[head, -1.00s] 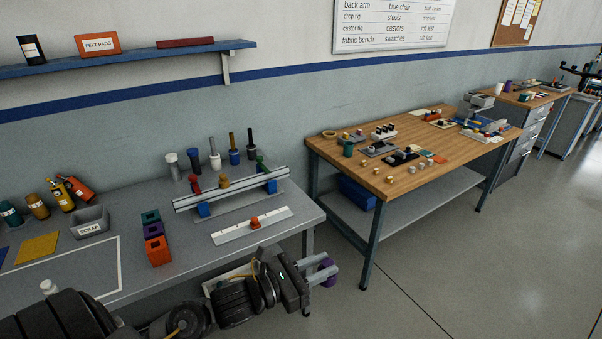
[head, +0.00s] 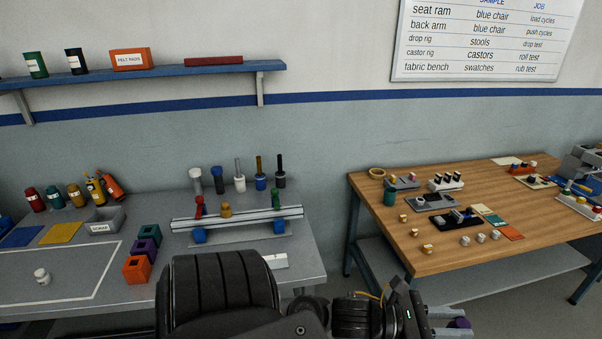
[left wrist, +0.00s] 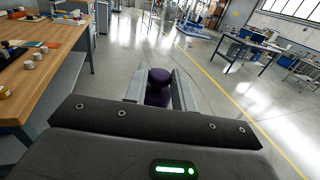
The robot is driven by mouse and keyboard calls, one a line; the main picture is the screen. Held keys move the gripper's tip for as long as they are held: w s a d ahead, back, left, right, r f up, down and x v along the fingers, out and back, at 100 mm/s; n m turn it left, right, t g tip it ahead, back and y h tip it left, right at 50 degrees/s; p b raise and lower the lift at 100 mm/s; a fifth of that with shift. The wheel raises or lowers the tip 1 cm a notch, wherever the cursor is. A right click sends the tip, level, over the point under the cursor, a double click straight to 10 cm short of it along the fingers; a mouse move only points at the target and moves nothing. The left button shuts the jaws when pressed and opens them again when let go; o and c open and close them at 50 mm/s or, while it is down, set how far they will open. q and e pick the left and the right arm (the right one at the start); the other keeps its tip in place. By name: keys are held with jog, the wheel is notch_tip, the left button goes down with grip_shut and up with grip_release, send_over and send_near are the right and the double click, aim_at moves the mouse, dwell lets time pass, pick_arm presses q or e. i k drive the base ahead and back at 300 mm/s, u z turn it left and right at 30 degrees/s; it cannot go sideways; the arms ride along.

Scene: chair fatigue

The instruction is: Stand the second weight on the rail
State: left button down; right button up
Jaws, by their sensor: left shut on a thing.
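The rail (head: 250,219) is a long silver bar on blue supports on the grey bench in the head view. A brass weight (head: 225,210) stands on it, between a red piece (head: 199,207) near the left end and a green piece (head: 276,198) near the right end. My left gripper (head: 455,321) is at the lower right, well right of the rail and in front of the wooden table. It is shut on a purple weight (head: 461,323). The left wrist view shows this purple weight (left wrist: 157,90) between the two fingers. My right gripper is out of view.
Orange, purple and green square blocks (head: 137,269) stand left of the rail. Several upright plungers (head: 239,178) stand behind it. My left arm covers the bench's front edge and most of a white strip (head: 275,261). The wooden table (head: 450,262) holds many small parts.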

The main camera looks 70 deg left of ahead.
aim_at(250, 213)
jog(key=u, duration=0.55)
jog(key=i, duration=0.9)
jog(key=u, duration=1.2)
jog(key=i, duration=0.3)
jog(key=u, duration=0.2)
